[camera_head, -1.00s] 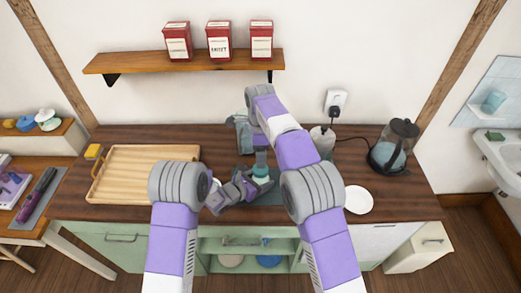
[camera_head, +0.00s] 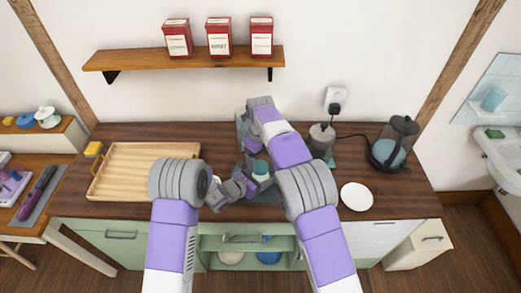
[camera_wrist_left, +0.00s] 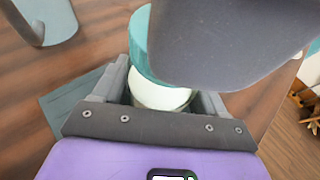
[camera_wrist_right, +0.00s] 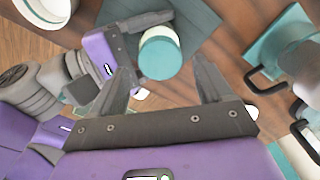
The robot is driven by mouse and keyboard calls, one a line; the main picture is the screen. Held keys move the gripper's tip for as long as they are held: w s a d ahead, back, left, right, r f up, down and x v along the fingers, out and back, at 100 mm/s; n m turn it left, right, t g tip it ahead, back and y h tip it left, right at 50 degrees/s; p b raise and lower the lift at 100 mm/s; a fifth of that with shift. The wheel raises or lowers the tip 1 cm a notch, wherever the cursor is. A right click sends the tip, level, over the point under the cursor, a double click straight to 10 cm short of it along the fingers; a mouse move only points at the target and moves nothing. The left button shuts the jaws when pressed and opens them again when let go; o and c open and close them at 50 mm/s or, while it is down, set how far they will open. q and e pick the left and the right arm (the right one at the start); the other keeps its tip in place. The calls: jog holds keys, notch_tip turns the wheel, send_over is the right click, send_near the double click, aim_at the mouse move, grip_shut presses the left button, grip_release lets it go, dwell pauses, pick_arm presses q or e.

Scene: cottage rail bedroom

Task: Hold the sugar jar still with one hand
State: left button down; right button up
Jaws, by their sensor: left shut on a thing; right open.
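The sugar jar is a small white jar with a teal lid (camera_head: 261,166), standing over a dark blue-grey mat (camera_wrist_right: 195,20). My left gripper (camera_wrist_left: 160,95) is shut around its white body, below the lid; the jar (camera_wrist_left: 152,93) sits between the fingers in the left wrist view. My right gripper (camera_wrist_right: 165,85) is open and empty, with the jar (camera_wrist_right: 160,55) ahead of its fingertips. A dark part of the right gripper covers some of the lid in the left wrist view. In the head view my right arm hides much of its own gripper.
A wooden tray (camera_head: 150,150) lies left on the counter. A grey canister (camera_head: 321,140), a kettle (camera_head: 392,145) and a white plate (camera_head: 356,197) stand to the right. A shelf (camera_head: 180,61) with red tins is above. Bare counter (camera_head: 400,203) shows at the right front.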

aim_at(260, 167)
jog(key=shift+f, duration=1.5)
jog(key=shift+c, duration=0.3)
